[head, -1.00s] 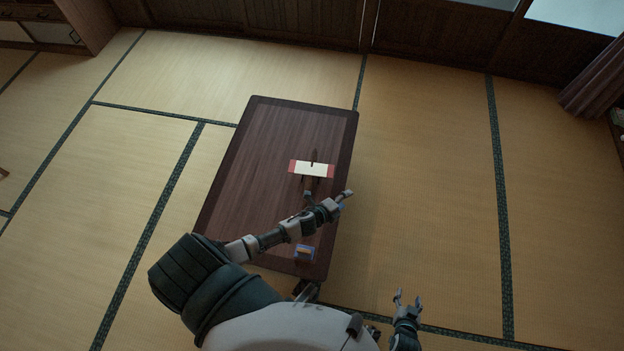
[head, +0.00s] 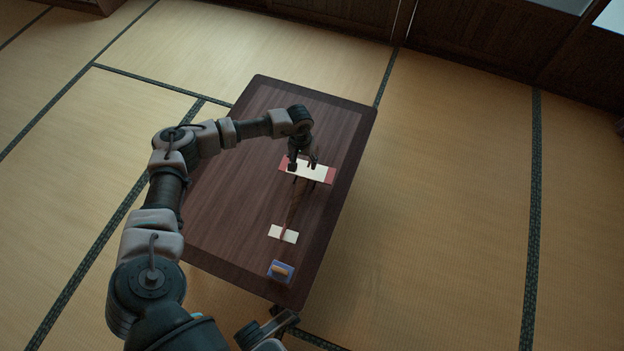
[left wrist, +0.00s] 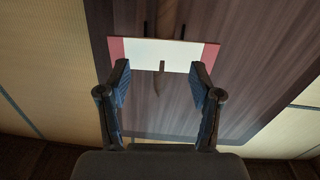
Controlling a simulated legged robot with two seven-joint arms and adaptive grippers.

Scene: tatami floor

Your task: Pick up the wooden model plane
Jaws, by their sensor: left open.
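The wooden model plane (head: 296,204) lies on the dark low table. Its long white wing with red tips is on the far side and its small white tail wing on the near side. My left gripper (head: 304,164) points down at the wing, open and empty. In the left wrist view the wing (left wrist: 150,50) runs across beyond the fingertips of the open left gripper (left wrist: 160,78), with the brown body between them. I cannot tell whether the fingers touch the wing.
The table (head: 225,190) is mostly bare to the left of the plane. A small blue box with an orange-brown thing on it (head: 281,271) sits at the table's near edge. Open tatami floor (head: 450,200) lies to the right.

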